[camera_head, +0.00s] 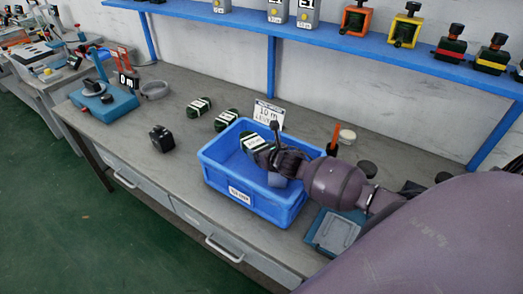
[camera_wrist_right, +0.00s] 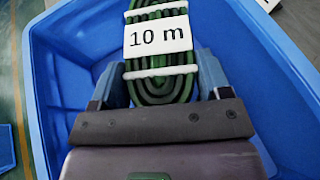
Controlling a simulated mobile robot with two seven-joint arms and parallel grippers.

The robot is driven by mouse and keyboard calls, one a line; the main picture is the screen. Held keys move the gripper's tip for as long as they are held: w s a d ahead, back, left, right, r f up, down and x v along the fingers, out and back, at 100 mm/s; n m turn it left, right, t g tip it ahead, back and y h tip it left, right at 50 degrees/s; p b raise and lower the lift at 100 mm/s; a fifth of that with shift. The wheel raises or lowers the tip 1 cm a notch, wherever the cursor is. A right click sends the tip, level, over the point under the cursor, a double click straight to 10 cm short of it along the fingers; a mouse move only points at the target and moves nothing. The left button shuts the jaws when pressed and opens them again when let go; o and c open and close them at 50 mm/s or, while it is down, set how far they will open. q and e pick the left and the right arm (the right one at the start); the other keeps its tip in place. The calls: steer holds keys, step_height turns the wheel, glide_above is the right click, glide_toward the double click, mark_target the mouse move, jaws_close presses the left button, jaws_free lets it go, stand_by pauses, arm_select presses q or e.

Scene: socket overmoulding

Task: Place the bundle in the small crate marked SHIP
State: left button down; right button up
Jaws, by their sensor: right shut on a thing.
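The bundle (camera_wrist_right: 160,62) is a dark green coiled cable with white ties and a white "10 m" label. My right gripper (camera_wrist_right: 160,90) is shut on it, with a finger on each side. In the head view the bundle (camera_head: 254,143) is over the blue crate (camera_head: 263,208), at its back part, and the right gripper (camera_head: 262,151) reaches in from the right. The crate's front label is too small to read. In the wrist view the crate's walls (camera_wrist_right: 70,60) surround the bundle. I cannot tell whether the bundle touches the crate floor. My left gripper is not in view.
Two more green bundles lie behind the crate, one farther left (camera_head: 199,106) and one nearer (camera_head: 226,120). A "10 m" sign (camera_head: 268,115) stands behind the crate. A black block (camera_head: 162,139) is to the left. A blue-grey tray (camera_head: 334,232) is at right. The table's front left is clear.

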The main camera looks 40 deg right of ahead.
steer(key=shift+f, duration=0.5)
steer(key=o, duration=1.1)
steer(key=shift+c, duration=0.2)
steer(key=shift+s+r, duration=0.15)
steer(key=shift+r, duration=0.55)
steer(key=v, duration=1.1)
steer(key=shift+s+r+p, duration=0.2)
steer(key=shift+s+p, duration=0.1)
steer(key=shift+p, duration=0.1)
steer(key=shift+s+f, duration=0.1)
